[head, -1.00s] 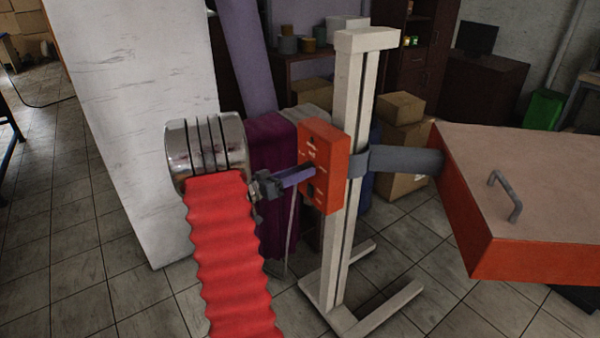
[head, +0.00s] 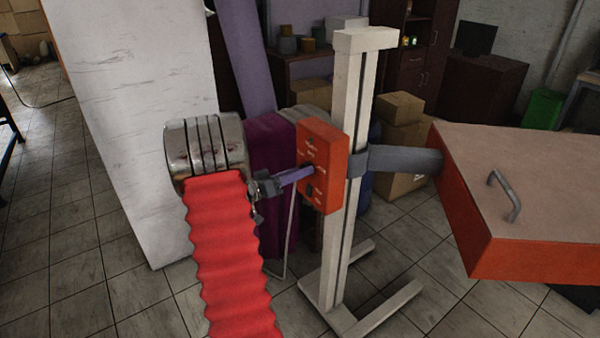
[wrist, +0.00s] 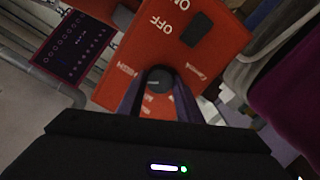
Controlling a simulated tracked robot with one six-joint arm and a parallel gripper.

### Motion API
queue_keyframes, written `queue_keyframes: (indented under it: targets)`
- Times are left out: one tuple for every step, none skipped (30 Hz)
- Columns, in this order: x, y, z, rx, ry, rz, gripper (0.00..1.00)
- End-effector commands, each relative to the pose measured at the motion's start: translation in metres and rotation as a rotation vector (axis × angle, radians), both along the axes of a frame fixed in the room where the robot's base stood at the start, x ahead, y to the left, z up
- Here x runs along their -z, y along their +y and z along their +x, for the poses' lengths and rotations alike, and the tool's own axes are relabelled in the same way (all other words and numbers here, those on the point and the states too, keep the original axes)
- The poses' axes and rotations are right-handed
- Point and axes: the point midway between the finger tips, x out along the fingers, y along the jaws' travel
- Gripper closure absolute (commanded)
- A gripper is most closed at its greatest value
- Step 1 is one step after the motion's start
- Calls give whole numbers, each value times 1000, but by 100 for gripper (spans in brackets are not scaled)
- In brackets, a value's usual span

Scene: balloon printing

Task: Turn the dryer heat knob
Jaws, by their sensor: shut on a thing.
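The orange dryer control box (head: 322,150) is fixed to a white upright post. My gripper (head: 311,168) reaches it from the left with its purple fingers at the box's front. In the wrist view, the dark round knob (wrist: 160,79) sits between my two fingertips (wrist: 159,84), and my gripper is shut on it. The fingers cover the knob's sides and some of the printed labels around it. A black switch (wrist: 195,30) with OFF and ON lettering is on the same orange face. In the head view the fingers hide the knob.
The white post (head: 349,110) stands on a forked floor base (head: 345,316). A grey arm joins it to the orange dryer hood (head: 530,258) with a handle at right. A white slab (head: 140,120) stands at left.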

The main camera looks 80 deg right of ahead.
Motion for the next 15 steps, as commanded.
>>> queue_keyframes:
  targets:
    - [1,1,2,-2,20,19,90]
    - [1,1,2,-3,34,32,91]
    - [1,1,2,-3,54,49,91]
    - [1,2,2,-3,70,64,90]
    - [1,2,2,-3,88,79,90]
    - [1,2,2,-3,112,100,90]
    - [1,2,2,-3,131,117,90]
    - [1,2,2,-3,149,133,90]
    - [2,2,2,-3,176,157,90]
    - [2,2,2,-3,197,175,90]
    - [2,2,2,-3,218,193,90]
    - [2,2,2,-3,247,219,90]
    - [2,2,2,-3,268,237,90]
    - [2,2,2,-3,290,257,90]
    - [2,2,2,-3,318,282,90]
